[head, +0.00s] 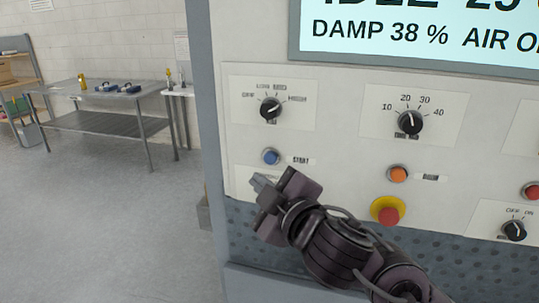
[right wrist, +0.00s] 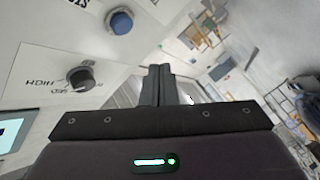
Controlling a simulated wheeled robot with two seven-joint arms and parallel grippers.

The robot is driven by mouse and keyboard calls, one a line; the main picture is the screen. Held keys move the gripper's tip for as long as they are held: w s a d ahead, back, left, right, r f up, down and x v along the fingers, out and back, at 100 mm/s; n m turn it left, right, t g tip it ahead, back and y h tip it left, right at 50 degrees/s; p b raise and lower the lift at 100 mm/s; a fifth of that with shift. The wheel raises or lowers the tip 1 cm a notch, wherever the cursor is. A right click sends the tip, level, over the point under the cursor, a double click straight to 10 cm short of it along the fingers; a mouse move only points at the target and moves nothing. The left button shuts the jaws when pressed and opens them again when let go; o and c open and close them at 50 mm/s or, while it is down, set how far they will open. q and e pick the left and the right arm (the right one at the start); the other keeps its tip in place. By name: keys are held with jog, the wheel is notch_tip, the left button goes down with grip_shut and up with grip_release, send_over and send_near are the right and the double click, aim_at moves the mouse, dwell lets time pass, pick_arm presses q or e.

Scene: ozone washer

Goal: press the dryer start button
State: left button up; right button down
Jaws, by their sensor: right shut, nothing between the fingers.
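The blue start button (head: 271,156) is on the white control panel (head: 340,155), left of a label reading START. It also shows in the right wrist view (right wrist: 120,21), at the top left. My right gripper (head: 261,182) is shut and empty, its fingertips just below the blue button in the head view. In the right wrist view its closed fingers (right wrist: 160,75) point past the panel's edge, to the right of and below the button, apart from it in the picture. I cannot tell how far the tips stand from the panel. My left gripper is not in view.
Two black dials (head: 270,110) (head: 410,122), an orange button (head: 397,174), a red emergency stop (head: 388,212), a red button (head: 532,191) and an off/on knob (head: 514,231) share the panel. The display (head: 430,35) reads DAMP 38 %. A steel table (head: 60,97) stands far left; floor between is clear.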

aim_at(270, 158)
jog(key=shift+w+d+p, duration=0.15)
jog(key=shift+w+d, duration=0.1)
jog(key=shift+w, duration=0.55)
jog(key=shift+w+d+p, duration=0.15)
jog(key=shift+w+d, duration=0.15)
jog(key=shift+w, duration=0.45)
jog(key=shift+w+d+p, duration=0.15)
jog(key=shift+w+d, duration=0.1)
jog(key=shift+w, duration=0.55)
jog(key=shift+w, duration=0.1)
jog(key=shift+w+d, duration=0.1)
jog(key=shift+w, duration=0.2)
jog(key=shift+w+d, duration=0.15)
jog(key=shift+w, duration=0.3)
dwell(0.9)
dwell(0.3)
jog(key=shift+s+a, duration=0.25)
jog(key=shift+s, duration=0.6)
